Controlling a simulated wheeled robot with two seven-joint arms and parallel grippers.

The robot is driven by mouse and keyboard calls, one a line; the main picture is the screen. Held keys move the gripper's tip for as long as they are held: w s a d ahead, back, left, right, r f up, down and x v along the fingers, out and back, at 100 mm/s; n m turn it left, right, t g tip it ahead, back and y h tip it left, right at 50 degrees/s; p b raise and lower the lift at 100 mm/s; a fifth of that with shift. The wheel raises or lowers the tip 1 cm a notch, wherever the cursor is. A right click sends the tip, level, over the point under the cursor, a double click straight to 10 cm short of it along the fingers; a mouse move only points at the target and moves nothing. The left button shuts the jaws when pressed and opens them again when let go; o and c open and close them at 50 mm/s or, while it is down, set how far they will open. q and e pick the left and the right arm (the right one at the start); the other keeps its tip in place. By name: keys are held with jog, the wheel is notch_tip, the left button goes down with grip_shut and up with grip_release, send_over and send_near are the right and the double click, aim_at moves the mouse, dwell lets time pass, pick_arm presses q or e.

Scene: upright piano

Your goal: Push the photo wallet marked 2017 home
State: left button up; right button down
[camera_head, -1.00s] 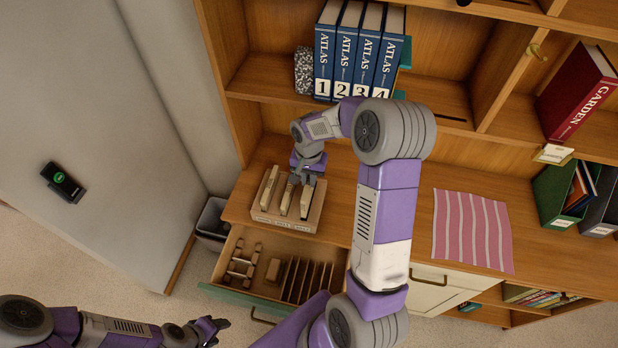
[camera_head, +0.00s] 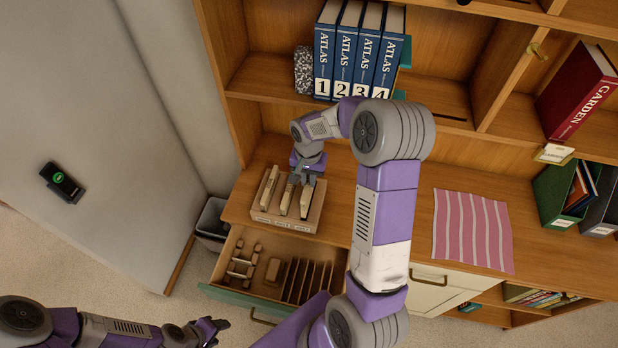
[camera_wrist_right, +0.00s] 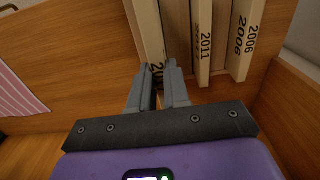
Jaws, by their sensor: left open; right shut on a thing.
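Three cream photo wallets stand upright in a wooden holder (camera_head: 270,217) on the desk top. The rightmost wallet (camera_head: 305,204) also shows in the right wrist view (camera_wrist_right: 146,32), where its label reads "20" with the last digits hidden by a finger. My right gripper (camera_wrist_right: 159,76) is shut on this wallet; in the head view the gripper (camera_head: 307,179) is over its far end. The other two wallets are marked 2011 (camera_wrist_right: 202,45) and 2006 (camera_wrist_right: 245,40) in the wrist view. My left gripper (camera_head: 217,325) is open and empty, low at the left.
An open drawer (camera_head: 222,290) with dividers and small wooden pieces lies below the holder. A striped pink cloth (camera_head: 472,230) lies to the right on the desk. Blue atlases (camera_head: 358,50) stand on the shelf above. A bin (camera_head: 212,220) stands left of the desk.

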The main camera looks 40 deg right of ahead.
jog(key=shift+f+b, duration=2.55)
jog(key=shift+f, duration=0.55)
dwell(2.0)
jog(key=c, duration=1)
grip_release()
jog(key=shift+r+p, duration=0.65)
jog(key=shift+r, duration=3.2)
